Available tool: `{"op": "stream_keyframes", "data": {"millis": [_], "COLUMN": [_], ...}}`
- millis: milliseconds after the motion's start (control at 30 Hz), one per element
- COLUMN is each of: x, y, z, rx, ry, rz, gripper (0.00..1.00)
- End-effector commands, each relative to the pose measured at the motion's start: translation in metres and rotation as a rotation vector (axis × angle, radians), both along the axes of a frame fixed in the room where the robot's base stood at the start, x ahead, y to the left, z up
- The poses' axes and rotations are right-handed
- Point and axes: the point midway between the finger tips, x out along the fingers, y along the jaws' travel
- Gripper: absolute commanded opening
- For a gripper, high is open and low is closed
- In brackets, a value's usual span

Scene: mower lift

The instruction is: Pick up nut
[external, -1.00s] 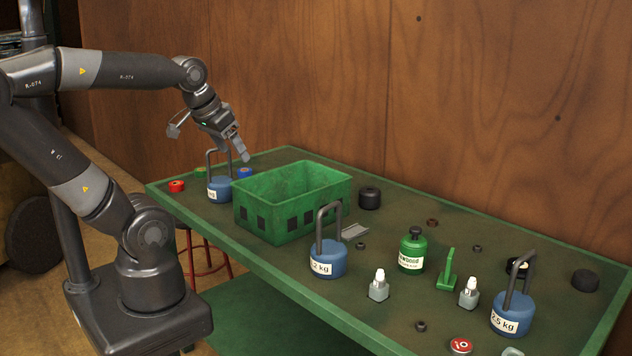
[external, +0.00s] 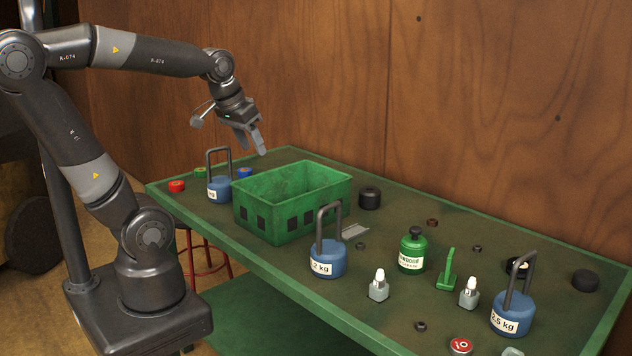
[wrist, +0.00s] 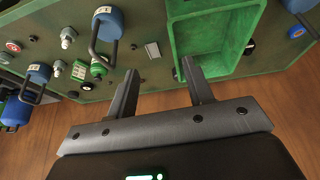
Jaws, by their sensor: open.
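Several small nuts lie apart on the green table: a brownish one (external: 432,222) behind the green bottle, a dark one (external: 477,248) to its right, a dark one (external: 360,246) by the grey channel piece, and a dark one (external: 420,326) near the front. I cannot tell which nut is meant. My gripper (external: 259,146) is open and empty, above the far side of the green bin and well to the left of the nuts. In the wrist view its two fingers (wrist: 160,70) are spread, with nothing between them.
The green bin (external: 245,212) stands left of the nuts. A blue 2 kg weight (external: 327,262), a green bottle (external: 411,252), a green bracket (external: 446,280) and a 2.5 kg weight (external: 508,316) stand around them. A wooden wall (external: 480,110) rises behind the table.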

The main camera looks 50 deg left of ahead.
Motion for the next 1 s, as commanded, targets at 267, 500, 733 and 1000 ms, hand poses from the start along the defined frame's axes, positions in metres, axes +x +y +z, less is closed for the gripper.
{"op": "stream_keyframes", "data": {"millis": [267, 500, 733, 1000], "x": [0.072, 0.132, 0.183, 0.227], "y": [-0.025, -0.052, -0.084, -0.119], "z": [-0.016, -0.048, -0.094, -0.157], "rx": [-0.024, -0.032, -0.029, -0.018], "ry": [0.115, 0.208, 0.296, 0.383], "rz": [0.026, 0.055, 0.083, 0.117], "gripper": [0.47, 0.47, 0.47, 0.47]}}
